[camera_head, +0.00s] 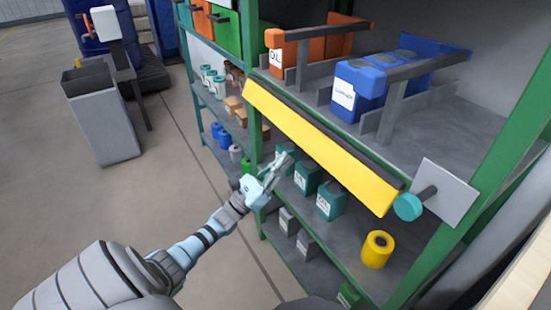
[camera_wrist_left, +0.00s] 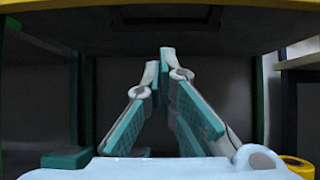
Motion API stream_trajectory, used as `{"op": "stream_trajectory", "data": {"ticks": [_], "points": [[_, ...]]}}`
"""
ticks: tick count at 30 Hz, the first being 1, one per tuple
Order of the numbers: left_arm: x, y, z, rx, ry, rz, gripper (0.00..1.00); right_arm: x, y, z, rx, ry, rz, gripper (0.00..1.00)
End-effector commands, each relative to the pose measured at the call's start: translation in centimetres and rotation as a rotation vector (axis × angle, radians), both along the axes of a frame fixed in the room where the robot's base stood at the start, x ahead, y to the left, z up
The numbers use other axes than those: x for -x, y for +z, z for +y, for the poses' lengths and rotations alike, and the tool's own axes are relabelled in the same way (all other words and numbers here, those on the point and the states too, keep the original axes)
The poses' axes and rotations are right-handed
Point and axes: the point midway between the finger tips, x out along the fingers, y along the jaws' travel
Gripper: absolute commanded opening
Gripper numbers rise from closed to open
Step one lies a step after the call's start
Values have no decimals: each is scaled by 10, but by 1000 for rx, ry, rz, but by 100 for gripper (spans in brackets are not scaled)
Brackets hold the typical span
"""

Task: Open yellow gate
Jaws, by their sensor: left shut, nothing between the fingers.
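The yellow gate (camera_head: 320,145) is a long bar across the front edge of a shelf in the head view. It slopes from upper left to lower right and has a dark strip along its top. In the left wrist view a yellow edge (camera_wrist_left: 230,4) runs along the top. My left gripper (camera_head: 287,158) is below the gate's left half, at the opening of the lower shelf. In the left wrist view the fingers (camera_wrist_left: 167,52) come together at the tips with nothing between them. I cannot tell whether it touches the gate. My right gripper is not in view.
A teal knob (camera_head: 408,206) on a grey plate (camera_head: 447,192) is at the gate's right end. Orange (camera_head: 275,40) and blue (camera_head: 358,88) canisters stand above the gate. Teal canisters (camera_head: 330,201) and a yellow roll (camera_head: 377,249) are below. Floor at left (camera_head: 60,200) is clear.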

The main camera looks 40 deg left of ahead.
Motion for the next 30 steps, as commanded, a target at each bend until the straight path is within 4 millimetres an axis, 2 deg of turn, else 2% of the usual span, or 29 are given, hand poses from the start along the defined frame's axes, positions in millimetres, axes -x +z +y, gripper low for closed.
{"op": "stream_trajectory", "data": {"ticks": [7, 10, 15, 28, 30], "points": [[-41, 31, -12, 2, 1, -4, 0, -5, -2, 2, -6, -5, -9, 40], [-25, 43, -8, -2, 1, 4, 0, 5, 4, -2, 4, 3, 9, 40], [-11, 52, -3, 0, 1, 2, 0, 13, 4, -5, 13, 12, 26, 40], [-8, 54, -2, 1, 2, 6, 0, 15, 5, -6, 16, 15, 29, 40], [-7, 56, -2, -2, 2, 17, 0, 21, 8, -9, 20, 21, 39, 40]]}}
